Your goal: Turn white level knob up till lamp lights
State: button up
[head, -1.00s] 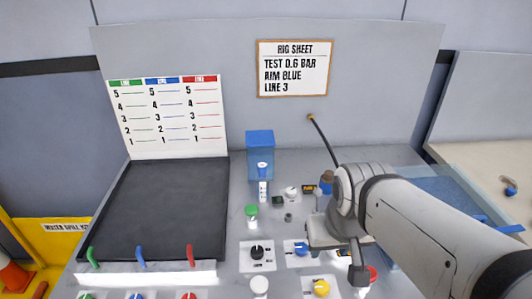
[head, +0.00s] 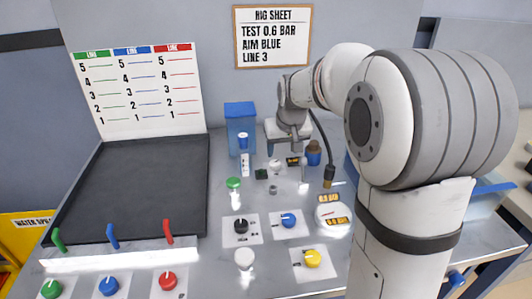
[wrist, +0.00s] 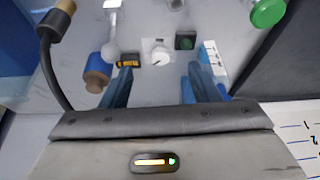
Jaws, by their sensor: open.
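The white level knob (wrist: 157,52) shows in the wrist view, just beyond and between my fingertips, with a dark pointer mark on it. In the head view the white knob (head: 275,166) sits on the bench just in front of my gripper (head: 287,150). My gripper is open and empty, and its two blue fingers show in the wrist view (wrist: 159,72). The fingers look apart from the knob. A square dark green lamp (wrist: 186,40) is beside the knob and looks unlit; it also shows in the head view (head: 261,174).
A small amber display (wrist: 127,60) and a blue-brown bottle (wrist: 97,70) are close to the left finger in the wrist view.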

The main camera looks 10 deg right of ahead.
jog(key=b, duration=0.1)
send_near(275, 162)
jog(key=f, duration=0.1)
jog(key=x, duration=0.7)
jog(key=shift+w+f, duration=0.2)
jog(key=shift+f, duration=0.1)
jog(key=shift+c, duration=0.4)
jog(key=c, duration=0.9)
